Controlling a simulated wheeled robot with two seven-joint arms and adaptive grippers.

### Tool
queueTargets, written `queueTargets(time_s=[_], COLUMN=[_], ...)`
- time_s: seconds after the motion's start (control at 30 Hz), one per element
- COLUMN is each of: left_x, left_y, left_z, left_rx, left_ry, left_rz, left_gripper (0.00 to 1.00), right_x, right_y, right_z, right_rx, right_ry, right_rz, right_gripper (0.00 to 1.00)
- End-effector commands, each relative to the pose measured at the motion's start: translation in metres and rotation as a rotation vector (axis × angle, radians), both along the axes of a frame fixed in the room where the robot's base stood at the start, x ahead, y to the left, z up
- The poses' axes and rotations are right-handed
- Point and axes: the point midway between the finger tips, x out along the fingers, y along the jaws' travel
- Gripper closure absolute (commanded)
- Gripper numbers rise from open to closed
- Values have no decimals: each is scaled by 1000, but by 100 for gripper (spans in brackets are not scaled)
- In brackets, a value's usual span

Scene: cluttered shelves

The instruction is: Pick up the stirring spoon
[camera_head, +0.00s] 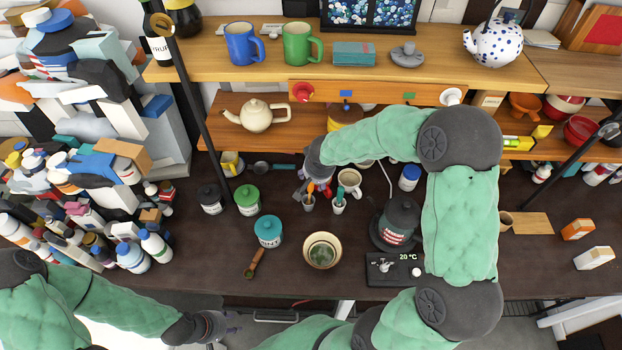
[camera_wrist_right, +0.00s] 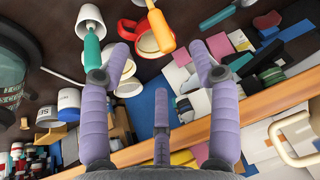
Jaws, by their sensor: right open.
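My right gripper (camera_head: 318,186) is over the back of the dark counter, by two small cups. In the right wrist view it is open (camera_wrist_right: 158,75), with nothing between its fingers. Several pieces could be the stirring spoon, and I cannot tell which: an orange-handled utensil (camera_wrist_right: 160,30) standing just beyond the fingers, a teal-handled utensil (camera_wrist_right: 92,48) in a white cup, a grey spoon with a teal handle (camera_head: 262,166) lying at the back, and a brown wooden utensil (camera_head: 254,262) lying in front. My left gripper (camera_head: 232,322) is low at the front edge; its jaws are unclear.
A white mug (camera_head: 349,184), a green-lidded jar (camera_head: 247,199) and a black-lidded jar (camera_head: 210,198) flank the right gripper. A teapot (camera_head: 256,116) stands on the shelf (camera_head: 225,137) behind it. A bowl (camera_head: 322,251) and teal jar (camera_head: 268,231) stand in front. Bare counter shows at front left.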

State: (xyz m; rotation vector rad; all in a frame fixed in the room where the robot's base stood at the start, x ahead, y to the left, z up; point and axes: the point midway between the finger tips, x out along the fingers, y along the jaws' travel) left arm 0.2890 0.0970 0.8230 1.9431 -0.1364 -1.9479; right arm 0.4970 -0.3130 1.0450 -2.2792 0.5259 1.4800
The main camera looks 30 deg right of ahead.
Motion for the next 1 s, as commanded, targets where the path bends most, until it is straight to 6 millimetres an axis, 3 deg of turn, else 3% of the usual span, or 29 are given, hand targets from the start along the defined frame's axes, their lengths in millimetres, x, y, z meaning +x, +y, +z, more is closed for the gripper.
queueTargets(time_s=[0.3,0.57,0.8,1.0], left_x=[-1,-1,-1,-1], left_y=[0,0,0,0], left_z=[-8,-10,-12,-14], left_rx=[0,0,0,0], left_ry=[2,1,1,1], left_rz=[0,1,1,1], left_gripper=[60,60,60,60], right_x=[15,21,30,36], right_y=[-5,-7,-13,-14], right_z=[-42,-57,-89,-100], right_rx=[0,1,1,1], right_ry=[3,3,4,3], right_rz=[2,0,2,0], right_gripper=[38,38,38,38])
